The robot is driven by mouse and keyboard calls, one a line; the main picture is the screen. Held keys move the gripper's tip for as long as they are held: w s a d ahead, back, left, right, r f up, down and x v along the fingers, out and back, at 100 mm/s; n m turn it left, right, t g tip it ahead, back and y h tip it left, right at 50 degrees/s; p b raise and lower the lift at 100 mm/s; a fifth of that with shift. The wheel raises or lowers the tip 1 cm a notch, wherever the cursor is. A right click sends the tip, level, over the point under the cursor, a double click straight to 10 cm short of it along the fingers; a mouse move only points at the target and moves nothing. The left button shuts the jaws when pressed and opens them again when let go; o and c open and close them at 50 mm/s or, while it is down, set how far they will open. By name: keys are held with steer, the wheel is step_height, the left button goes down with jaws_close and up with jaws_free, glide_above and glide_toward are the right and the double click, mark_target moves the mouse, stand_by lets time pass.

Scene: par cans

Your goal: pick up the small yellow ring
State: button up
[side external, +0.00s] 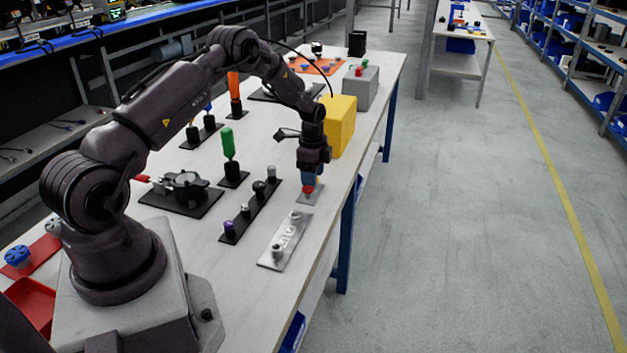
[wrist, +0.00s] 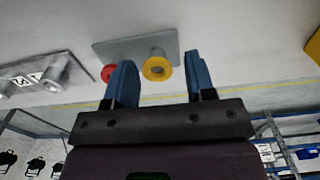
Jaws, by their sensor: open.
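The small yellow ring (wrist: 157,68) sits around a grey peg on a small grey plate (wrist: 112,50) in the wrist view. My gripper (wrist: 160,64) is open, with one blue finger on each side of the ring in that view. Gaps show between the ring and both fingers, and I cannot tell the exact depth. A red ring (wrist: 108,73) lies to the left, partly hidden behind the left finger. In the side external view my gripper (side external: 309,180) points down just over the small plate (side external: 312,198), and its fingers mostly hide the yellow ring.
A grey plate with two pegs (side external: 285,241) lies nearer my base. A black strip with several knobs (side external: 250,212) is to the left. A yellow block (side external: 341,126) stands close behind my gripper. The table's right edge is near.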

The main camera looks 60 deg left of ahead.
steer(key=c, duration=0.8)
